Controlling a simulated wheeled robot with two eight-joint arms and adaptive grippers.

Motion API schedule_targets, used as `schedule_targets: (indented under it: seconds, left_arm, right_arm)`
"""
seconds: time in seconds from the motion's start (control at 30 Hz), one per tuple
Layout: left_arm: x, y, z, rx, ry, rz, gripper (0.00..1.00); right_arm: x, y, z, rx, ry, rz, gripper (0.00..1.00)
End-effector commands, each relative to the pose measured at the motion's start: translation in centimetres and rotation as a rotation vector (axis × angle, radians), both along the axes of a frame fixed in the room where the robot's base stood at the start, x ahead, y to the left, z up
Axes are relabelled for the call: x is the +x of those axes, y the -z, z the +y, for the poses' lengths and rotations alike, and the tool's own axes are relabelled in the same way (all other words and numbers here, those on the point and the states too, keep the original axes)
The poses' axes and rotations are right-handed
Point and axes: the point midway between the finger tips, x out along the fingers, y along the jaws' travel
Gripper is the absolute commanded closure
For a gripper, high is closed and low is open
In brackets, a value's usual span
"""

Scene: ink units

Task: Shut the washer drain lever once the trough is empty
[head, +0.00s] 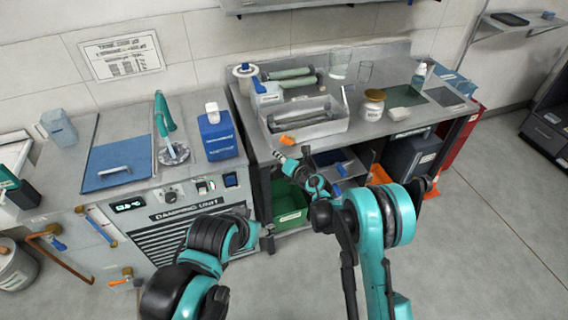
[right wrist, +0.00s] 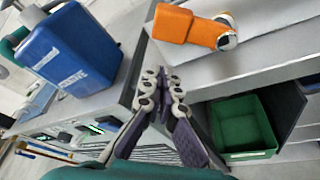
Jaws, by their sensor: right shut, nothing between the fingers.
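The orange drain lever (head: 287,140) sits at the front of the metal trough (head: 328,128) on the right bench. In the right wrist view the lever (right wrist: 186,27) is a thick orange handle with a round metal pivot at its right end. My right gripper (head: 279,156) is just below and in front of the lever, apart from it. Its fingers (right wrist: 165,80) are shut and empty. A long grey shape lies in the trough; I cannot tell whether liquid is in it. My left gripper (head: 268,230) is low before the cabinets, its fingers too small to read.
A blue container (head: 218,136) stands on the left unit beside a teal-handled tool (head: 165,128). A white-labelled jar (head: 372,106) stands right of the trough. A green bin (head: 289,205) sits under the bench; it also shows in the right wrist view (right wrist: 240,125).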

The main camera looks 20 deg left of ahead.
Motion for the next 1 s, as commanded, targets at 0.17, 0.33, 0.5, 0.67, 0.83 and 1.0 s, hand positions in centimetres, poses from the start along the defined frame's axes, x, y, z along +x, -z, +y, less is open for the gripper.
schedule_targets:
  seconds: [0.17,0.33,0.5,0.67,0.83,1.0]
  left_arm:
    - [0.0,0.5,0.0,0.000,0.000,0.000,0.43]
    - [0.0,0.6,0.0,0.000,0.000,0.000,0.43]
    - [0.0,0.6,0.0,0.000,0.000,0.000,0.43]
    - [0.0,0.6,0.0,0.000,0.000,0.000,0.43]
    - [0.0,0.7,0.0,0.000,0.000,0.000,0.43]
    - [0.0,0.9,0.0,0.000,0.000,0.000,0.43]
  right_arm:
    - [0.9,-1.9,-1.8,0.001,0.005,0.000,1.00]
    - [1.2,-2.6,-2.2,0.001,0.004,-0.001,1.00]
    - [1.2,-2.7,-2.2,0.001,0.004,-0.001,1.00]
    - [1.2,-2.7,-2.3,0.001,0.004,-0.001,1.00]
    - [1.2,-2.7,-2.5,0.017,0.005,0.010,1.00]
    - [1.2,-2.9,-3.0,0.045,0.005,0.029,1.00]
